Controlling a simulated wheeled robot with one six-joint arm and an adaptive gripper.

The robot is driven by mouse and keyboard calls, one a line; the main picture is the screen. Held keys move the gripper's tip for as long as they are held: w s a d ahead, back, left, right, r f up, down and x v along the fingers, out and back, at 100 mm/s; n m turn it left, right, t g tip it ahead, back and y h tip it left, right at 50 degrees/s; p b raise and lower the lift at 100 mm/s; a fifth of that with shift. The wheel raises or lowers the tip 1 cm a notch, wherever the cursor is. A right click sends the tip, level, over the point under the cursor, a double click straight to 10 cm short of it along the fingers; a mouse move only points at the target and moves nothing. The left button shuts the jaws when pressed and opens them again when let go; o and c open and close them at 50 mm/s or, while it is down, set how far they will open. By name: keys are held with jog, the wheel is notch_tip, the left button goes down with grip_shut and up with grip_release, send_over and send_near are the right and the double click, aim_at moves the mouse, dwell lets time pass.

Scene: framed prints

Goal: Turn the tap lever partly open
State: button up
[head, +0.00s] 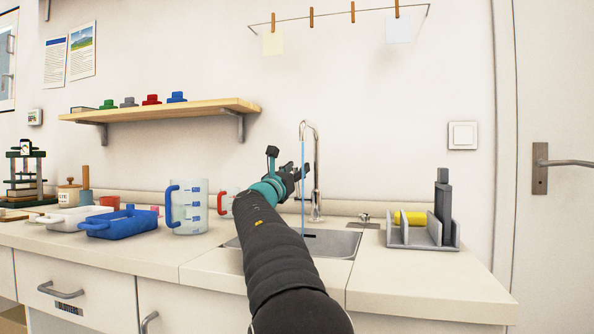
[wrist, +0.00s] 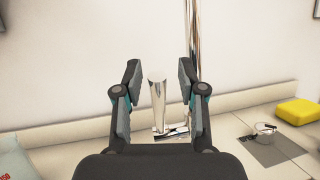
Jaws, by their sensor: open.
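The chrome tap (head: 316,180) stands behind the sink (head: 338,244), its spout curving over at the top. A thin blue stream (head: 303,212) runs from the spout down to the sink. My gripper (head: 302,172) is beside the tap column in the head view, covering part of it. In the wrist view my gripper (wrist: 159,74) is open. An upright chrome piece, seemingly the tap lever (wrist: 157,92), shows between the fingers with a gap on each side. Its lower end is near a chrome base (wrist: 172,130). The taller tap pipe (wrist: 192,35) is behind the right finger.
A measuring jug (head: 190,208), a red-handled cup (head: 225,204) and a blue tray (head: 122,224) stand left of the sink. A wooden shelf (head: 165,108) hangs above left.

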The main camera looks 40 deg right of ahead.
jog(key=v, duration=0.7)
jog(key=shift+a, duration=0.2)
jog(key=shift+s, duration=0.1)
